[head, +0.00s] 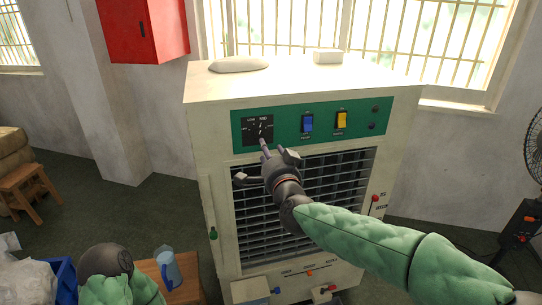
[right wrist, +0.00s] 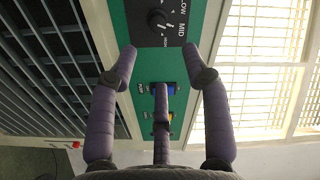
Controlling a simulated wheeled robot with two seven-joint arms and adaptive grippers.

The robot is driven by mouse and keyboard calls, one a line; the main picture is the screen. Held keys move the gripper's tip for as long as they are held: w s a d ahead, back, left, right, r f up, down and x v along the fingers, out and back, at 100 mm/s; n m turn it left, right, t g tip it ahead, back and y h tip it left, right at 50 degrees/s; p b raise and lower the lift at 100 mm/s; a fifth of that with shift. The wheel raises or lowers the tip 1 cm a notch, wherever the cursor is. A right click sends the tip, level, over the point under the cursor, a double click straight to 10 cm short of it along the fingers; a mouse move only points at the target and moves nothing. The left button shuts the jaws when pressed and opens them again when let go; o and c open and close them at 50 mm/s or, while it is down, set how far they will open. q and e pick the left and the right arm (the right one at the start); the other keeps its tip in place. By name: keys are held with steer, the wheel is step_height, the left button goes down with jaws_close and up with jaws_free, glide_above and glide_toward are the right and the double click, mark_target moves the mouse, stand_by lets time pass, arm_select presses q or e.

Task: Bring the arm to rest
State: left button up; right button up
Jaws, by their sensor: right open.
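My right arm reaches in from the lower right in a green padded sleeve. Its dark gripper (head: 266,163) is in front of the machine's upper grille, just below the black dial (head: 259,131). The gripper is open and holds nothing. In the right wrist view, the open gripper (right wrist: 160,62) has its fingers spread, two at the sides and one in the middle. The dial knob (right wrist: 157,19) shows beyond the fingertips, and I cannot tell whether any finger touches it.
The beige machine (head: 205,125) has a green panel (head: 288,125) with a blue switch (head: 307,123) and a yellow switch (head: 341,119). A fan (head: 533,145) stands at the right. A red box (head: 140,30) hangs on the wall.

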steer(key=shift+s+d, duration=0.15)
steer(key=shift+s, duration=0.45)
